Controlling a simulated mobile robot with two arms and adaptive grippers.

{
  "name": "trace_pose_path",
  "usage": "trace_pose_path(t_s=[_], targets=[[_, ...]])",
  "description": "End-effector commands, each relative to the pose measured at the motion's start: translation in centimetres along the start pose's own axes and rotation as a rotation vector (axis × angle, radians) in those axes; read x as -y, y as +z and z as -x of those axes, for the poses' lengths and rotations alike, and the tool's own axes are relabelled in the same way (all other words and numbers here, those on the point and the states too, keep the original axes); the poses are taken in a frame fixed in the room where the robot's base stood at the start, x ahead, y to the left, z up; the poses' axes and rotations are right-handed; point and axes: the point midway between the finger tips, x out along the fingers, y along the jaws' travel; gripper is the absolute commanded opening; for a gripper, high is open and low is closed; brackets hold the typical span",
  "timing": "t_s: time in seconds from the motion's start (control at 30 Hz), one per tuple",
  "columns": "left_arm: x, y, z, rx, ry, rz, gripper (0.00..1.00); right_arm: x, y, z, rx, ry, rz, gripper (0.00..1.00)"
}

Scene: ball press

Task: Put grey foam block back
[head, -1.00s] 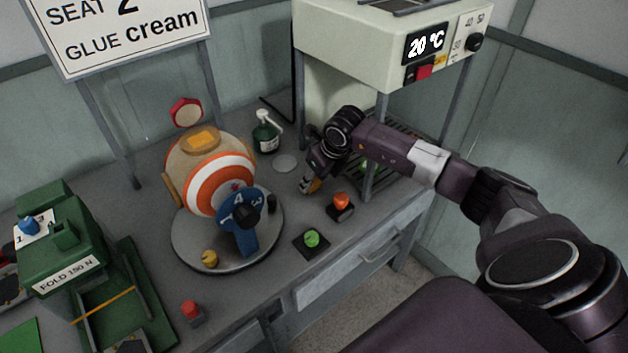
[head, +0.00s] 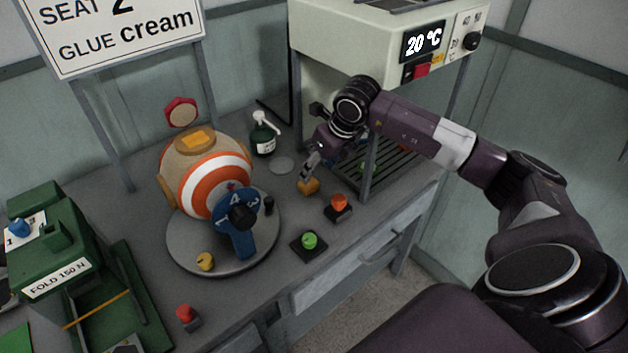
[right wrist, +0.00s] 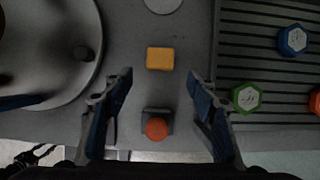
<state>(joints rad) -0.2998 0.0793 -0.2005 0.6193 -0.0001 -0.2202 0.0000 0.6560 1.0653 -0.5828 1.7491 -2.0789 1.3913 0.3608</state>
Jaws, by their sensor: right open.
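I cannot pick out a grey foam block for certain in either view. A small yellow-orange block (head: 308,187) lies on the bench, in front of a pale round disc (head: 281,166). My right gripper (head: 309,172) is just above this block. In the right wrist view my right gripper (right wrist: 160,76) is open and empty. There the yellow-orange block (right wrist: 160,58) lies beyond the fingertips, centred between them and apart from them. An orange knob on a dark square base (right wrist: 156,128) shows between the fingers. My left gripper is not in view.
A striped ball (head: 207,184) sits on a round turntable (head: 185,248) with a blue dial. A pump bottle (head: 263,139) stands behind. The slatted rack (head: 402,172) under the heater holds hexagonal pieces, including a blue one (right wrist: 292,40). A green button (head: 309,240) is near the front edge.

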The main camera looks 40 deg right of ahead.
Motion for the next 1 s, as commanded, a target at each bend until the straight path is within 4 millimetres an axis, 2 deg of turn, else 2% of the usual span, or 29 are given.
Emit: trace_pose_path(t_s=[0.1, 0.3, 1.0], targets=[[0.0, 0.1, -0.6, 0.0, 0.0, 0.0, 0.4, 0.1, 0.0, 2.0, 0.003, -0.003, 0.001, 0.53], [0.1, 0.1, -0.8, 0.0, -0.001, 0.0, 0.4, 0.0, 0.1, 3.8, 0.002, -0.001, 0.0, 0.53], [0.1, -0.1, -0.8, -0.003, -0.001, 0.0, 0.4, 0.0, 0.0, 4.0, 0.0, 0.0, 0.0, 0.53]])
